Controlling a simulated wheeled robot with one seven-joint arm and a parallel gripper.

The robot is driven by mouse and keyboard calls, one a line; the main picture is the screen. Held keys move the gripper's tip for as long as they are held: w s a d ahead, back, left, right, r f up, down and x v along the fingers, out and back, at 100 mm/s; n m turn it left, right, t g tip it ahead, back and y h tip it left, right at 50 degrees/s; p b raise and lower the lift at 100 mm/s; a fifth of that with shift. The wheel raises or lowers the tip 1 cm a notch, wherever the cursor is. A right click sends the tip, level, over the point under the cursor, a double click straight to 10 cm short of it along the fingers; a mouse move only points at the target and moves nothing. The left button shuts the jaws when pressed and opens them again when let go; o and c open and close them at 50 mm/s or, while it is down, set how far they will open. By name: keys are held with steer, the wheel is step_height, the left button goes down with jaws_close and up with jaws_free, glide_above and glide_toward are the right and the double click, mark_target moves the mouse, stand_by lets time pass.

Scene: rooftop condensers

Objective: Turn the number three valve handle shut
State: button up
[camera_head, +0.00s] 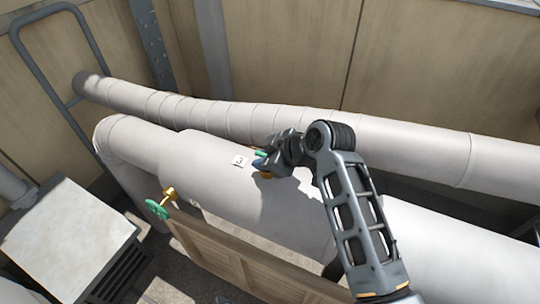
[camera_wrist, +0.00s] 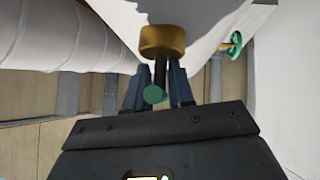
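A valve on the large pale pipe (camera_head: 215,165) has a brass body (camera_wrist: 163,40) and a dark lever handle with a green end (camera_wrist: 153,94). In the head view the green end (camera_head: 261,154) shows beside my gripper. A white tag with a dark mark, too small to read surely, (camera_head: 239,161) is on the pipe just left of it. My gripper (camera_wrist: 160,88) is at this handle, one finger on each side. The fingers are apart with the handle between them; whether they press on it I cannot tell. My wrist hides part of the valve in the head view.
Another valve with a green round handwheel (camera_head: 157,208) sticks out lower left; it also shows in the wrist view (camera_wrist: 235,45). A second pipe (camera_head: 300,122) runs behind. A wooden panel (camera_head: 235,262), a pale box unit (camera_head: 68,235) and a grey rail (camera_head: 30,60) stand nearby.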

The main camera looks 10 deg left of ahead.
jaws_close()
